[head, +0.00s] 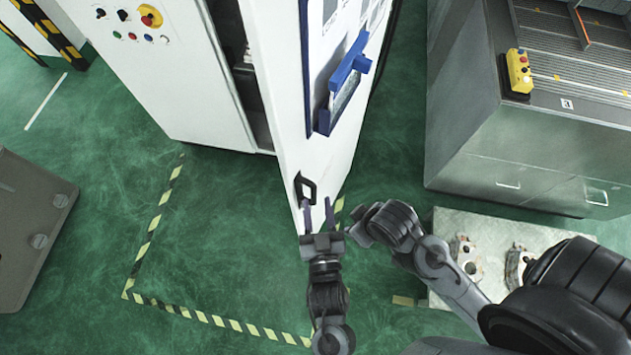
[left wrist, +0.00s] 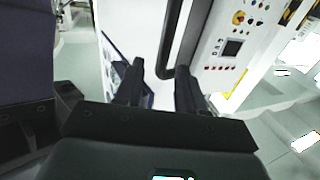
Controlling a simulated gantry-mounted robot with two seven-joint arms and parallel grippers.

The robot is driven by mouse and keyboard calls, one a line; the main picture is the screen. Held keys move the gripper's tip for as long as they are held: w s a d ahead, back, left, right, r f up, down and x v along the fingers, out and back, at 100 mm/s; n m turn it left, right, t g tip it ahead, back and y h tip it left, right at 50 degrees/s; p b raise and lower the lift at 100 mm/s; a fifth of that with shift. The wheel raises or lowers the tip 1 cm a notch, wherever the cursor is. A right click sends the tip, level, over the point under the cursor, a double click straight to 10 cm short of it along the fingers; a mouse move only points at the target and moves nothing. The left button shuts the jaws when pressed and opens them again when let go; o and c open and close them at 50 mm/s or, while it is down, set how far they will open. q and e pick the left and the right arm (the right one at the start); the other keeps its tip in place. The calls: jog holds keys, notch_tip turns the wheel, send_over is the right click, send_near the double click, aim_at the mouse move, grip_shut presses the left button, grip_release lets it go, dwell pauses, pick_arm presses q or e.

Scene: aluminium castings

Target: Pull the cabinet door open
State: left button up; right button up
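The white cabinet (head: 150,75) stands at the top left in the head view. Its white door (head: 285,100) stands partly open, with a dark gap between door and body. A black handle (head: 305,187) sits near the door's lower end in that view. My left gripper (head: 318,213) is open beside the handle, fingers pointing towards it. In the left wrist view, the two dark fingers (left wrist: 160,85) are apart, and the handle (left wrist: 176,50) shows beyond them, its end near the right finger. I cannot tell whether they touch.
A blue holder (head: 345,85) sticks out from the door. A grey machine (head: 480,140) with a yellow control box (head: 519,70) stands on the right. A pallet (head: 490,235) with metal castings lies below it. Green floor (head: 220,240) with striped tape is clear left of the gripper.

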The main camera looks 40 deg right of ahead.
pick_arm(q)
jog(key=shift+b+v, duration=0.5)
jog(key=shift+v, duration=2.25)
jog(key=shift+d, duration=0.1)
